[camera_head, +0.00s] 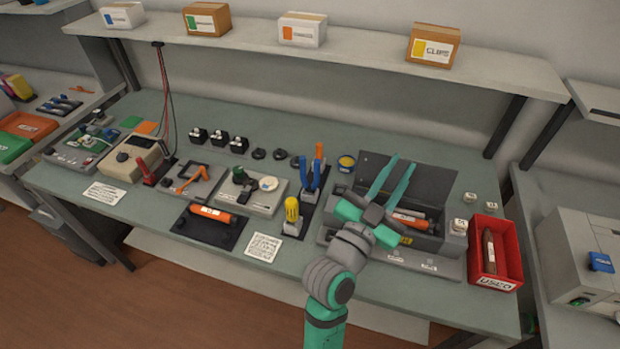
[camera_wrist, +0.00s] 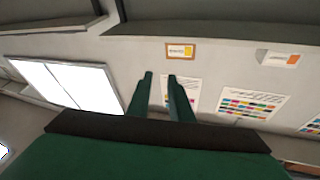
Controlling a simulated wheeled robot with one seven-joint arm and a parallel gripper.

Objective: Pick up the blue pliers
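The blue pliers (camera_head: 309,178) stand upright in a small grey holder (camera_head: 310,195) on the workbench, blue handles up, near the middle of the head view. Their jaws are hidden in the holder. My gripper (camera_head: 401,163) is to the right of the pliers, above the grey printer unit, with its two teal fingers apart and nothing between them. In the wrist view my gripper (camera_wrist: 160,76) points at the wall, and the pliers do not show there.
A yellow-handled tool (camera_head: 292,212) stands just in front of the pliers, and an orange-handled tool (camera_head: 319,155) stands just behind. The open printer (camera_head: 437,190) and a red bin (camera_head: 511,240) are to the right. A shelf with boxes (camera_head: 302,29) overhangs the bench's back.

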